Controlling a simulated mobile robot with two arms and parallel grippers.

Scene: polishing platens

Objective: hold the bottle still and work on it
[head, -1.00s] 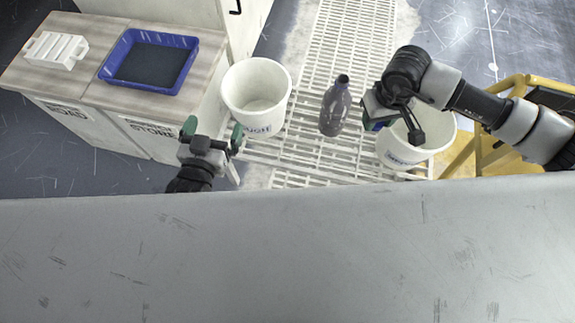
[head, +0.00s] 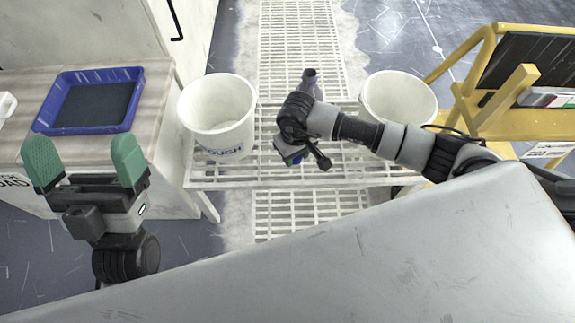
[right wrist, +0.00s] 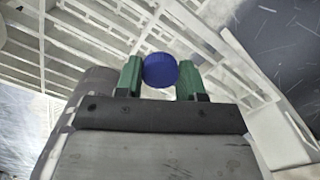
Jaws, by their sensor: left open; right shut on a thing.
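A grey bottle with a dark top (head: 310,77) stands upright on the white slatted rack between two white buckets. My right arm hides its lower part in the head view. My right gripper (head: 291,153) is over the rack, on the near side of the bottle in the picture. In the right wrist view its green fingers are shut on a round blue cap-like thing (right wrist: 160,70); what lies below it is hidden. My left gripper (head: 85,165) is open and empty, in front of the wooden-topped cabinet, well left of the bottle.
The left bucket (head: 217,121) and the right bucket (head: 398,98) stand on the rack (head: 330,178). A blue tray (head: 134,108) sits on the cabinet top. A yellow stand (head: 500,120) is at the right. A grey surface (head: 350,265) fills the front.

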